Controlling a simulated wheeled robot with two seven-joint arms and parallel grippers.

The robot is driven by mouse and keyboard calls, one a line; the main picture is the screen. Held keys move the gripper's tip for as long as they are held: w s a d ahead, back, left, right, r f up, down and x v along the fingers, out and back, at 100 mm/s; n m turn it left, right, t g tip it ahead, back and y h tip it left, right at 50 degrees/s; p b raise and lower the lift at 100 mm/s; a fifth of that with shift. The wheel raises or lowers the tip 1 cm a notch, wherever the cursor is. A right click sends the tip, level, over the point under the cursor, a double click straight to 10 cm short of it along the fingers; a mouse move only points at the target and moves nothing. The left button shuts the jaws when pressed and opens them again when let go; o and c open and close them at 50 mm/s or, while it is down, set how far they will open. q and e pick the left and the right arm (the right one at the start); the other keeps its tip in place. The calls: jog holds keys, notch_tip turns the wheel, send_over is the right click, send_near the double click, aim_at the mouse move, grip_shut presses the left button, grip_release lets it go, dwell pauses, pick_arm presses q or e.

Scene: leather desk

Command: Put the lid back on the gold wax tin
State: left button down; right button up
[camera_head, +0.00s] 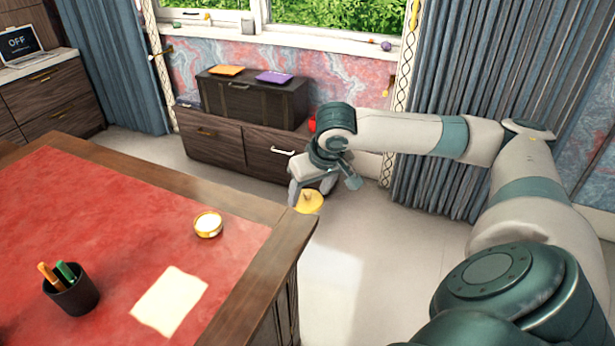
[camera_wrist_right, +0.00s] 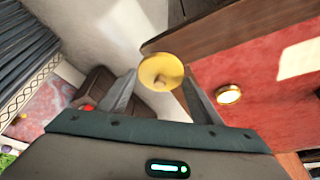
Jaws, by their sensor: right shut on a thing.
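The gold wax tin (camera_head: 208,224) stands open on the red leather desk top, with pale wax showing inside. It also shows in the right wrist view (camera_wrist_right: 229,95). My right gripper (camera_head: 308,196) is shut on the round gold lid (camera_head: 310,202) and holds it in the air, just beyond the desk's right edge and to the right of the tin. In the right wrist view the lid (camera_wrist_right: 161,72) sits between the two fingertips, apart from the tin. My left gripper is not in view.
The desk (camera_head: 120,190) has a wooden rim. A black pen cup (camera_head: 72,296) and a white paper (camera_head: 169,300) lie nearer me. A dark cabinet (camera_head: 222,142) with a chest (camera_head: 252,98) stands by the wall. Leather around the tin is clear.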

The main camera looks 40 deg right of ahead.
jog(key=w+a+r+n, duration=0.1)
jog(key=w+a, duration=0.1)
jog(key=a, duration=1)
jog(key=w+a+r+n+y, duration=0.1)
jog(key=w+a+n, duration=0.1)
jog(key=a, duration=1)
jog(key=shift+w+a+r, duration=0.2)
jog(key=shift+a, duration=0.2)
